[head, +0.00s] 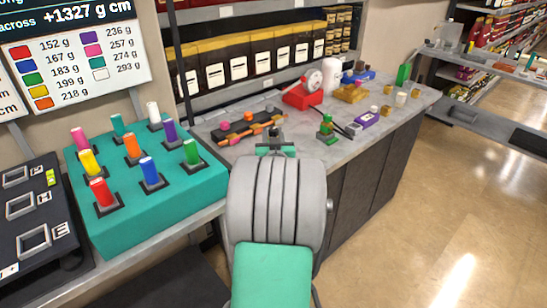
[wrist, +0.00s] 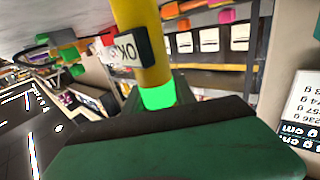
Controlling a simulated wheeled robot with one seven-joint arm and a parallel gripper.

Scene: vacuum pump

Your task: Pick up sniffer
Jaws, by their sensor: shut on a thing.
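The sniffer looks to be a yellow tube (wrist: 148,70) with a glowing green band and a white "OK" display (wrist: 122,51) in a dark frame. It fills the upper middle of the wrist view. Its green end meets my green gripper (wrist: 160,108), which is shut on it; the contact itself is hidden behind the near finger. In the head view my gripper (head: 275,149) is over the near part of the grey counter, beside the orange-and-dark rack. The sniffer cannot be made out clearly there; a small dark part shows above the fingers.
On the grey counter (head: 290,158) are the orange-and-dark rack (head: 247,130), a red gauge device (head: 305,92), a green fitting (head: 327,130) and a purple box (head: 367,118). A teal block (head: 150,215) with several coloured pegs stands left. Shelves rise behind. Open floor lies right.

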